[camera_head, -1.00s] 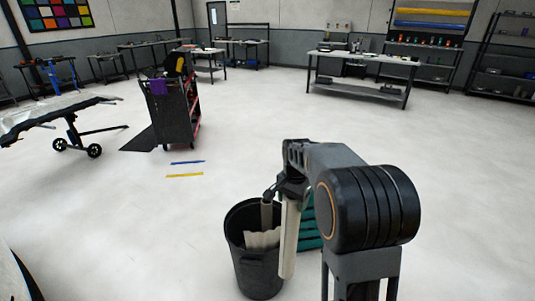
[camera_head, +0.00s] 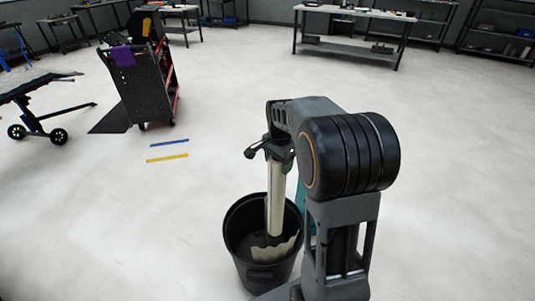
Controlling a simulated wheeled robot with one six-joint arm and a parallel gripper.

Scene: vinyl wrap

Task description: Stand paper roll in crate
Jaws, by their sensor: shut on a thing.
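My gripper (camera_head: 272,150) is shut on the upper end of a long pale paper roll (camera_head: 276,195). The roll hangs close to upright below the gripper. In the picture its lower end overlaps the opening of a round black bin (camera_head: 243,265); I cannot tell whether it is inside the bin or in front of it. A teal crate (camera_head: 301,196) shows only as a narrow strip between the roll and my arm. Most of the crate, including its inside, is hidden behind my arm and the bin.
Crumpled pale paper (camera_head: 285,250) lies in the bin. A dark tool cart (camera_head: 143,85) with red shelves stands at upper left. Blue (camera_head: 169,143) and yellow (camera_head: 167,158) strips lie on the floor. Free floor surrounds the bin to left and right.

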